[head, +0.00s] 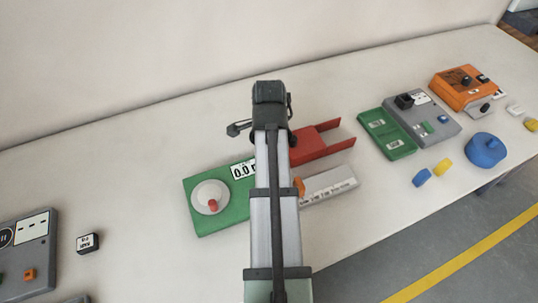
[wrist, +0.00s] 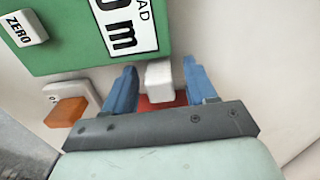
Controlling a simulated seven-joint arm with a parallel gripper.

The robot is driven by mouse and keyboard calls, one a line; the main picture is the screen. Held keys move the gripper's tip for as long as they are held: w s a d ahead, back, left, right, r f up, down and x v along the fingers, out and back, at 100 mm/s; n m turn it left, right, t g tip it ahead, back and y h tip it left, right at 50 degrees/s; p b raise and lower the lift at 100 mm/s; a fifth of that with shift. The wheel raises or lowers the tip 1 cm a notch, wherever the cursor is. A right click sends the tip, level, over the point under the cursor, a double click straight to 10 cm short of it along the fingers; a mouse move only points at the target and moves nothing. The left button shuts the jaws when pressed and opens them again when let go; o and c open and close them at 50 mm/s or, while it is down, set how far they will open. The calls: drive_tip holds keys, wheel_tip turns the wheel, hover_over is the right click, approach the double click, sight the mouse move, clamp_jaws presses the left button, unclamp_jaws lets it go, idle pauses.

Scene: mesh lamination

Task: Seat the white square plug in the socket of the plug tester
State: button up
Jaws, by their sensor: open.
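A white square block (wrist: 159,74), which looks like the plug, sits between the two blue fingers of my gripper (wrist: 160,66) in the wrist view. The fingers stand apart with a visible gap on each side of it. A red surface (wrist: 157,103) shows just below the block. The block lies close to the edge of a green box (wrist: 75,55) with a ZERO button and a load display. In the head view my arm hides the fingers and the block. The green box (head: 236,211) shows left of my arm there. I cannot tell which part is the tester's socket.
In the head view a red forked piece (head: 320,141) and a grey labelled block (head: 333,184) lie right of my arm. Farther right are a green box (head: 386,133), a grey device (head: 436,128), an orange device (head: 462,86) and a blue round object (head: 484,150).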

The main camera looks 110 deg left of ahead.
drive_tip(key=shift+f, duration=0.35)
drive_tip(key=shift+c, duration=0.3)
clamp_jaws()
drive_tip(key=shift+r, duration=0.1)
wheel_tip(320, 180, up, 9)
drive_tip(key=shift+f, duration=0.2)
drive_tip(key=shift+r, duration=0.65)
